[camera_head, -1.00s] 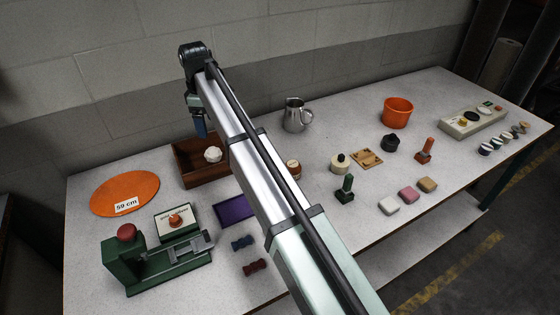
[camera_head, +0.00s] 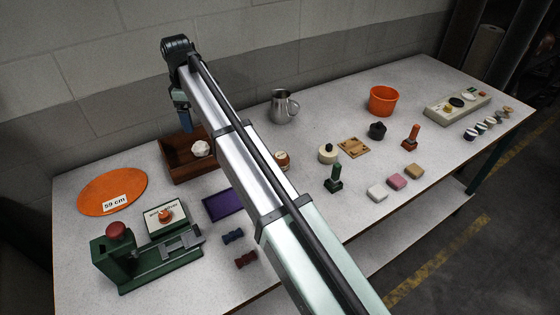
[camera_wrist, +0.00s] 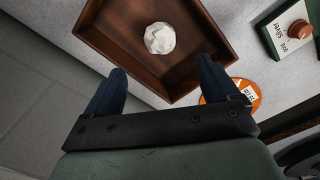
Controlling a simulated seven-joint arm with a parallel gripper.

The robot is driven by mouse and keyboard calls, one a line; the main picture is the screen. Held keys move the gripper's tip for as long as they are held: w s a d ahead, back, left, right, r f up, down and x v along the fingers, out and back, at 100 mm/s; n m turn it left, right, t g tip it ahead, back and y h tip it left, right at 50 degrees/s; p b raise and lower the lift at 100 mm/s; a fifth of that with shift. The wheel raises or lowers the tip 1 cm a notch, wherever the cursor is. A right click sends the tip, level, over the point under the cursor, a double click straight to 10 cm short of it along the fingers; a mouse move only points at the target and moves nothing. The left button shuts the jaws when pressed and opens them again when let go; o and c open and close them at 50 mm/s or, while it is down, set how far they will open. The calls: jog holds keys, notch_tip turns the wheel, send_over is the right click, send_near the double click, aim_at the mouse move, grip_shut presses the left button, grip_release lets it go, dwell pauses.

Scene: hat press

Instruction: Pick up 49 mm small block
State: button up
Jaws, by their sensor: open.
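No 49 mm marking is readable, so I cannot tell which item is the small block. A white, faceted lump (camera_head: 201,148) sits inside a brown wooden tray (camera_head: 172,168) on the table. In the wrist view the white lump (camera_wrist: 160,38) lies ahead of my gripper (camera_wrist: 162,70), roughly between the lines of its two blue fingers. My gripper is open and empty, apart from the lump. In the head view my gripper (camera_head: 182,110) is over the tray's back left side, its fingers partly hidden. Small round pieces, one brown and cream (camera_head: 282,160) and one cream (camera_head: 328,153), stand right of my arm.
A steel jug (camera_head: 283,107) and orange bucket (camera_head: 383,100) stand towards the back. An orange disc marked 59 cm (camera_head: 112,190) and green press (camera_head: 118,258) are at left. A purple tray (camera_head: 222,205) and several small blocks (camera_head: 397,181) lie nearer the front.

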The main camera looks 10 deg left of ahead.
jog(key=shift+w, duration=0.1)
jog(key=w+d+m, duration=0.1)
jog(key=w+d, duration=0.4)
jog(key=m, duration=1.1)
send_over(280, 154)
jog(key=f, duration=0.8)
jog(key=shift+s+a+f, duration=0.15)
jog(key=shift+s+f, duration=0.1)
jog(key=shift+s, duration=0.05)
jog(key=shift+w+d+f, duration=0.1)
jog(key=shift+d+f, duration=0.05)
jog(key=shift+f, duration=1.2)
jog(key=shift+w+d+f, duration=0.1)
jog(key=shift+d+f, duration=0.05)
jog(key=shift+f, duration=1.15)
